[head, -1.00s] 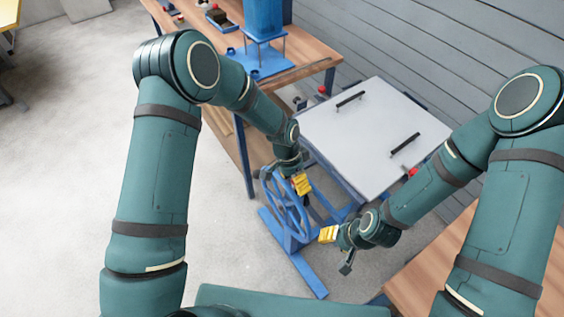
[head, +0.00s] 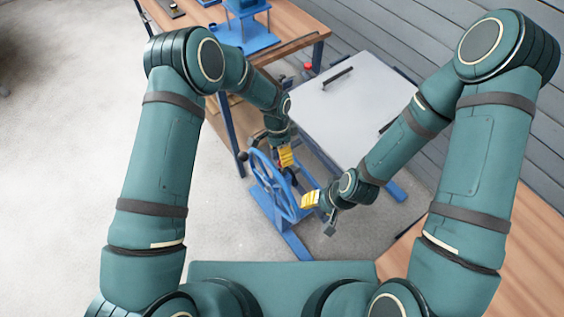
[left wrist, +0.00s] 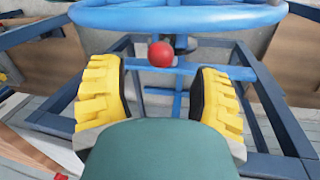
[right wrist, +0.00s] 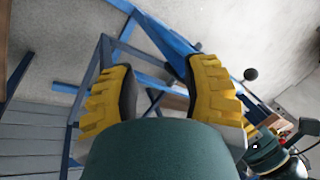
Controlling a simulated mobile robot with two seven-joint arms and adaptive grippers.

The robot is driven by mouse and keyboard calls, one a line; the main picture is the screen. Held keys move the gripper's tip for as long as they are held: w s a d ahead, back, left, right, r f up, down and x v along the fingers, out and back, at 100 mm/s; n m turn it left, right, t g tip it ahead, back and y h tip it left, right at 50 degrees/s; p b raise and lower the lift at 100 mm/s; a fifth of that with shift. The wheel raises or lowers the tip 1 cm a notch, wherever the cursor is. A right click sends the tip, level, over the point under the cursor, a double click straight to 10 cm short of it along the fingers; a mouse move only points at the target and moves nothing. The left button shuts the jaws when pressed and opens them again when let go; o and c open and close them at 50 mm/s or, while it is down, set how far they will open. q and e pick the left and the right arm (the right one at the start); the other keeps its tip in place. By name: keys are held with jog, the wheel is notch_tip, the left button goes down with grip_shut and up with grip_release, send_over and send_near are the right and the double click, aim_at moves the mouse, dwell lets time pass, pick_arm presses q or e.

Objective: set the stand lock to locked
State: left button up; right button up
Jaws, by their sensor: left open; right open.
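A blue stand with a spoked handwheel (head: 266,180) is on the floor at the middle of the head view. A red ball knob (left wrist: 160,54) shows in the left wrist view, just below the wheel rim (left wrist: 180,16) and centred beyond my fingers. It is probably the stand lock's knob; its setting cannot be read. My left gripper (head: 287,157) is open at the wheel's far side, with nothing between its yellow fingers. My right gripper (head: 311,199) is open and empty, to the right of the wheel. The right wrist view shows blue frame bars beyond its fingers.
A grey-white panel (head: 350,110) with black handles lies behind the grippers. A wooden bench (head: 290,25) with blue equipment stands at the back. Another wooden surface (head: 530,240) is at the right. A black ball knob (head: 243,156) sticks out left of the wheel. The left floor is clear.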

pick_arm(q)
jog(key=shift+s+d+f, duration=0.1)
jog(key=shift+s+f, duration=0.1)
jog(key=shift+f, duration=0.95)
jog(key=shift+s+d+f, duration=0.1)
jog(key=shift+s+f, duration=0.1)
jog(key=shift+f, duration=0.9)
